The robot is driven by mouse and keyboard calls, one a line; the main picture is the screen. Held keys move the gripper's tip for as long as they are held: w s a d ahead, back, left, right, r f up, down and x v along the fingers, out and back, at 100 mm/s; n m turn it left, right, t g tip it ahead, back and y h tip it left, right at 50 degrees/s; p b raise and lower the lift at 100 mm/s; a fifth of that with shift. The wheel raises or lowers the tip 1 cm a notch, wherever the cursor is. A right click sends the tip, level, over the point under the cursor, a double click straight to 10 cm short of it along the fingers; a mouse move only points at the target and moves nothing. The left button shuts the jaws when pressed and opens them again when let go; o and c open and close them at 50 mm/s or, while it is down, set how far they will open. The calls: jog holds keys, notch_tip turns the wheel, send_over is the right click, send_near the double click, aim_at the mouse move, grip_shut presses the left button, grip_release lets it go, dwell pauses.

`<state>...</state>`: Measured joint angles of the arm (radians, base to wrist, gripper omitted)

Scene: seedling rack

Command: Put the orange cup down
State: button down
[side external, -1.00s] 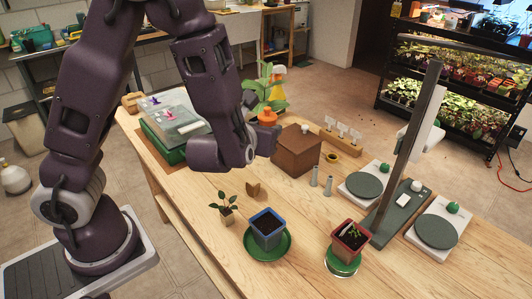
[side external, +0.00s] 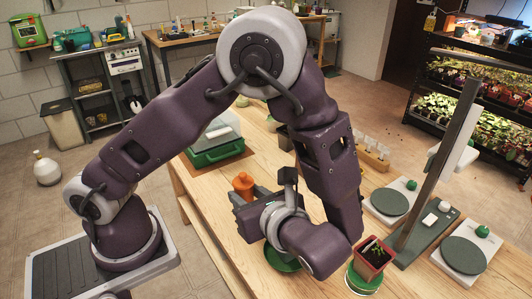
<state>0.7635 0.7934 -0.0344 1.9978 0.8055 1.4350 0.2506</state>
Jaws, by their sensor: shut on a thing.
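The orange cup (side external: 242,184) is at the middle of the side external view, over the left part of the wooden table. My gripper (side external: 250,194) is shut on it, with its dark fingers at the cup's lower part. The cup looks upright. I cannot tell whether its base touches the table, as the fingers hide its lower part. My wrist and forearm cover much of the table's middle.
A green tray with a clear lid (side external: 217,146) stands behind the cup. A green saucer (side external: 281,263) shows partly below my wrist. Bare tabletop (side external: 207,198) lies left of the cup.

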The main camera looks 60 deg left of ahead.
jog(key=s+d+n+g+h, duration=0.45)
jog(key=d+n+g, duration=0.3)
jog(key=d, duration=0.35)
jog(key=s+d+n+g+h, duration=0.3)
jog(key=d+n+g+h, duration=0.35)
jog(key=d+n, duration=0.35)
jog(key=w+d+r+n+t+h, duration=0.1)
jog(key=w+d+r+n+h, duration=0.1)
jog(key=w+d+n+h, duration=0.25)
jog(key=w+d+r+n+h, duration=0.1)
jog(key=d+r+n+h, duration=0.1)
jog(key=d+n+h, duration=0.35)
jog(key=w+d+r+n+t+h, duration=0.35)
jog(key=w+n+t, duration=0.35)
jog(key=w+t, duration=0.25)
jog(key=w+d+r+n+t+h, duration=0.25)
jog(key=w+d+n+t, duration=0.25)
jog(key=w+n+t, duration=0.4)
jog(key=shift+w+a+f+m+g+y, duration=0.1)
jog(key=shift+w+f+m+g+y, duration=0.2)
jog(key=shift+f, duration=4.3)
jog(key=shift+w+a+f+m+g+h, duration=0.1)
jog(key=shift+f+m+g, duration=0.25)
jog(key=shift+f, duration=4.3)
jog(key=shift+w+f+m+g+y, duration=0.2)
jog(key=shift+f+m, duration=0.2)
jog(key=shift+f, duration=4.2)
jog(key=shift+f, duration=0.5)
